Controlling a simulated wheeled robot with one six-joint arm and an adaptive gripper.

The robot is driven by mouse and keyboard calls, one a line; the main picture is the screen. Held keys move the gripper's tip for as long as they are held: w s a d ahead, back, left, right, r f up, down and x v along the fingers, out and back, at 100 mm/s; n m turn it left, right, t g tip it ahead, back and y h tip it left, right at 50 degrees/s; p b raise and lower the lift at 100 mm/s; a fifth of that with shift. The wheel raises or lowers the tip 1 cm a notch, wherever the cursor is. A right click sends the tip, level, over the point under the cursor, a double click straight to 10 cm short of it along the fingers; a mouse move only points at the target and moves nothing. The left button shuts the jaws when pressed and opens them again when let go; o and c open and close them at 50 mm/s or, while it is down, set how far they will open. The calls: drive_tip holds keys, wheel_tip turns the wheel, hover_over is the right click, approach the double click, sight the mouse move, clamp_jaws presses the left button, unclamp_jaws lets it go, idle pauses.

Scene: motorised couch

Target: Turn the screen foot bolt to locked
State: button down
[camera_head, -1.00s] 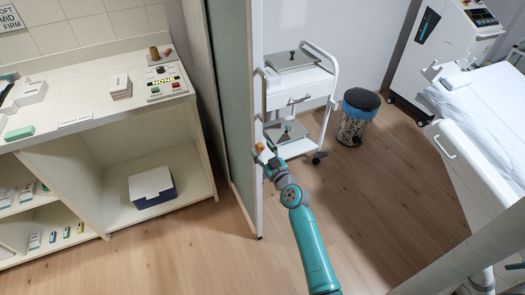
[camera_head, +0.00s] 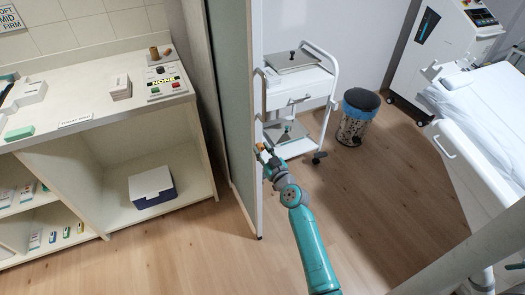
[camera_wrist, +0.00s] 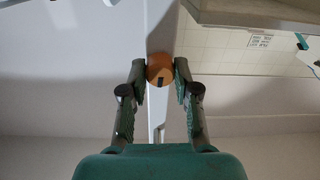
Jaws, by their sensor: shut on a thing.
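The screen foot bolt has an orange-brown round knob (camera_wrist: 160,70) with a dark mark at its lower middle. In the wrist view it sits between the two fingers of my gripper (camera_wrist: 160,78), which are closed on its sides. In the head view my gripper (camera_head: 264,155) is at the edge of the tall screen (camera_head: 239,110), and the knob is mostly hidden by the fingers. The screen's white edge post (camera_head: 257,205) runs down to the floor. I cannot read any locked marking.
A white trolley (camera_head: 303,88) stands just behind the screen, close to my gripper. A bin (camera_head: 354,128) and a bed (camera_head: 485,110) are to the right. A counter (camera_head: 60,110) with a control box (camera_head: 166,82) is at left. The wooden floor in front is clear.

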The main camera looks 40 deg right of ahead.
drive_tip(key=m, duration=0.8)
drive_tip(key=shift+f+m, duration=0.1)
drive_tip(key=shift+m, duration=0.3)
drive_tip(key=m, duration=0.4)
drive_tip(key=shift+m+h, duration=0.3)
drive_tip(key=shift+m, duration=1.9)
drive_tip(key=c, duration=0.8)
unclamp_jaws()
drive_tip(key=shift+c, duration=0.2)
